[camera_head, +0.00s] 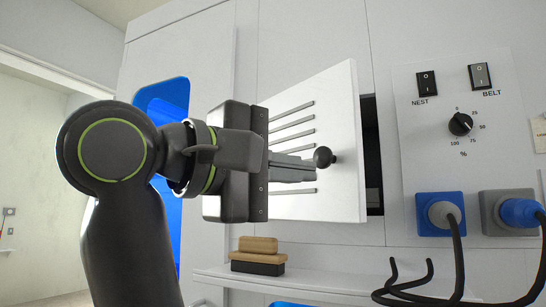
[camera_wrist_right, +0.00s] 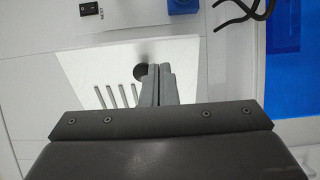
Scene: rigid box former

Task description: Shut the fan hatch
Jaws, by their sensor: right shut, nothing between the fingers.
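The fan hatch (camera_head: 340,110) is a white door with several grey vent slots and a round black knob (camera_head: 324,157) near its right edge. It stands ajar, with a dark opening (camera_head: 371,150) showing beyond its right edge. My right gripper (camera_head: 314,170) is shut and empty in front of the hatch face, its fingertips just left of the knob. In the right wrist view the shut fingertips (camera_wrist_right: 160,72) lie beside the knob (camera_wrist_right: 140,74), over the hatch (camera_wrist_right: 95,70). I cannot tell whether they touch it. My left gripper is not in view.
Right of the hatch is a control panel (camera_head: 430,140) with NEST and BELT switches, a dial, and blue (camera_head: 440,213) and grey (camera_head: 493,210) sockets with cables. Below, a ledge (camera_head: 330,283) carries a wood-topped brush-like block (camera_head: 257,256) and black hooks (camera_head: 410,275).

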